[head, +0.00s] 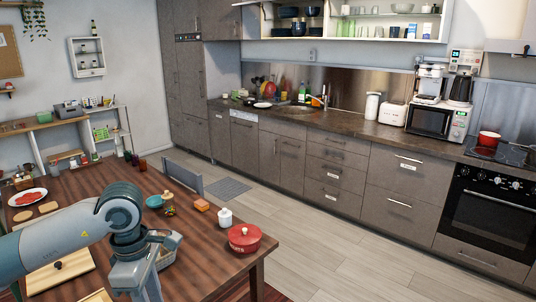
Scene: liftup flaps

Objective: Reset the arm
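My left arm (62,238) comes in from the left over the wooden table. It bends at a rounded grey joint (120,207), and the link past the joint points down and leaves through the bottom edge. The fingers of my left gripper do not show. My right arm and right gripper are out of the picture. The wall cabinet (345,40) at the top has an open front, with bowls, glasses and cups inside. Its upper part is cut off by the top edge, so the position of its flap cannot be told.
The wooden table (215,265) carries a red pot (244,238), a white jar (225,217), a teal bowl (154,201), a plate (27,197) and boards close to my arm. A chair (184,179) stands behind it. Free floor (330,245) lies between table and counter (340,125).

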